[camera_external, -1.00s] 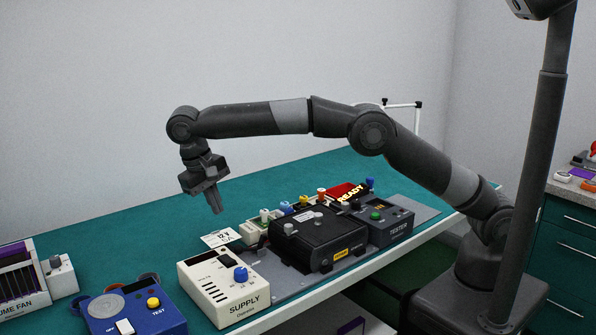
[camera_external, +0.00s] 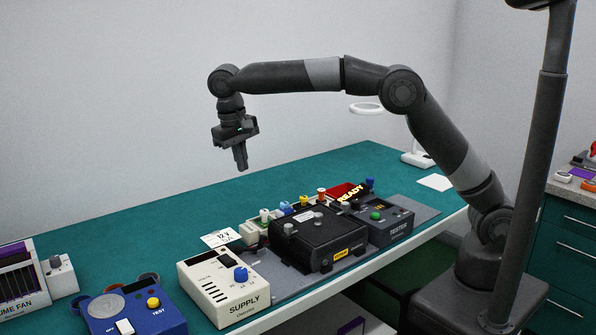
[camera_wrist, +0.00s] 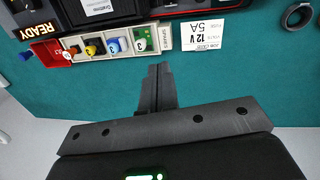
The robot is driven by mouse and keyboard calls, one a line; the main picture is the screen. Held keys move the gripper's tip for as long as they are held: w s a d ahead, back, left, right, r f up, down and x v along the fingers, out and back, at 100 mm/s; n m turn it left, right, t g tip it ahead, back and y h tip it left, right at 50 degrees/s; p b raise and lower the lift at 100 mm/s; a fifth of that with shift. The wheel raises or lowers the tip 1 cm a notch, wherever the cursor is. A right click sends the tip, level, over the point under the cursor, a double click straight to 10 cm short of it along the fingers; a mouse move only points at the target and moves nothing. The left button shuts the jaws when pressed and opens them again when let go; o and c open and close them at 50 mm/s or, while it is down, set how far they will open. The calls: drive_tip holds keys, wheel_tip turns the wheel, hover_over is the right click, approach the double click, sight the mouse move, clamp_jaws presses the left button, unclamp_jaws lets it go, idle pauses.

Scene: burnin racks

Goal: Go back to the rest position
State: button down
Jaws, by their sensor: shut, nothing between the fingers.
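My gripper (camera_external: 242,158) is shut and empty, pointing down in the air above the green bench (camera_external: 200,205). It hangs clear of everything, above and behind the cream SUPPLY box (camera_external: 222,288) and the row of coloured plugs. In the wrist view my shut gripper (camera_wrist: 158,72) shows at the centre, its fingers together. There the rack of coloured plugs (camera_wrist: 150,48) lies past the fingertips, with a white 12 V 5A card (camera_wrist: 204,32) to its right.
A black unit (camera_external: 318,238) and a grey TESTER box (camera_external: 385,222) stand at the bench's front edge. A blue TEST box (camera_external: 135,310) and the FUME FAN unit (camera_external: 22,282) are at left. A white ring lamp (camera_external: 366,109) stands at the back. The rear bench is clear.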

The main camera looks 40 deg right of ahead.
drive_tip(key=s+d+r+t+y, duration=0.15)
drive_tip(key=d+r, duration=0.25)
drive_tip(key=d, duration=0.9)
drive_tip(key=s+d+r+t+y, duration=0.1)
drive_tip(key=s+d+r, duration=0.25)
drive_tip(key=d, duration=0.95)
drive_tip(key=s+d+f+t, duration=0.1)
drive_tip(key=s+d+f, duration=0.3)
drive_tip(key=s+d, duration=0.5)
drive_tip(key=s+d+f+m+t, duration=0.1)
drive_tip(key=s+d+f, duration=0.3)
drive_tip(key=s+d, duration=0.5)
drive_tip(key=shift+s+d+t+h, duration=0.15)
drive_tip(key=shift+d+t+h, duration=0.3)
drive_tip(key=shift+t, duration=0.3)
